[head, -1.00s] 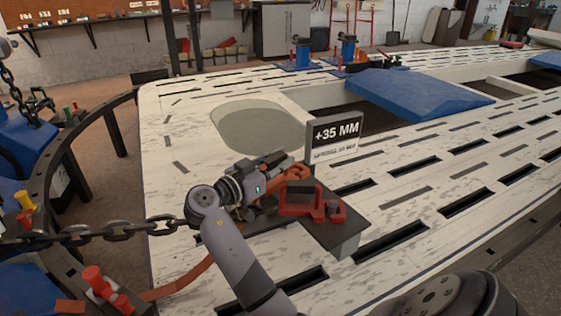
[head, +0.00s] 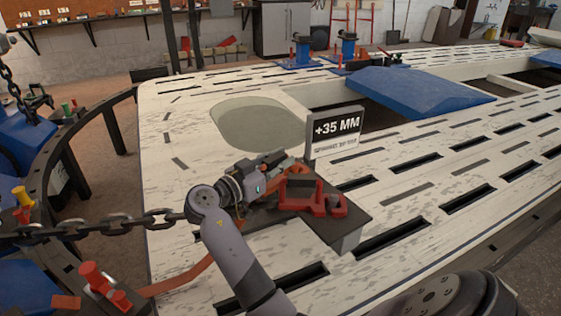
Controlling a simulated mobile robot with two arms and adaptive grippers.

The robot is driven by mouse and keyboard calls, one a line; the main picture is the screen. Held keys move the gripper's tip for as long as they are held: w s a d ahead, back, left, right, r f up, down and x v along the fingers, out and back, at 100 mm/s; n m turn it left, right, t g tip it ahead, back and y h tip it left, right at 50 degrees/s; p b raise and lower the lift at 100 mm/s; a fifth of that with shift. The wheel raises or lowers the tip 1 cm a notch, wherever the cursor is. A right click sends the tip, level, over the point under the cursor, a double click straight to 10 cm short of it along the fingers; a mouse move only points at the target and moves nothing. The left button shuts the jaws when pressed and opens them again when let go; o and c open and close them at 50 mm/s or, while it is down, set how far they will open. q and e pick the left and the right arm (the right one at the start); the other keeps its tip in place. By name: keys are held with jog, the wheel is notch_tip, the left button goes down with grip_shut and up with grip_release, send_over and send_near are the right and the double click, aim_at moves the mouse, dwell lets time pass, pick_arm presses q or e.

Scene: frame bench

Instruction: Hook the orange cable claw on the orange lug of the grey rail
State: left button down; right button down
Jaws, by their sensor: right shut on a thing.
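My right gripper (head: 272,172) reaches in from the left of the grey rail (head: 348,240), low over its dark top plate. It is shut on the orange claw (head: 294,171), which shows only in part behind the fingers. An orange strap-like cable (head: 190,277) runs from the lower left up toward the gripper and passes behind my arm. The red-orange lug (head: 335,208) stands on the rail's top, just right of and nearer than the fingertips. Whether claw and lug touch I cannot tell. My left gripper is not in view.
A "+35 MM" sign (head: 336,130) stands close behind the rail. A blue panel (head: 420,92) lies farther back.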

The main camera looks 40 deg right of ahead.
jog(key=shift+r, duration=0.1)
jog(key=c, duration=1.7)
grip_release()
jog(key=shift+o, duration=1.4)
jog(key=shift+a, duration=0.15)
jog(key=a, duration=0.7)
jog(key=shift+s+a, duration=0.15)
jog(key=shift+s, duration=0.05)
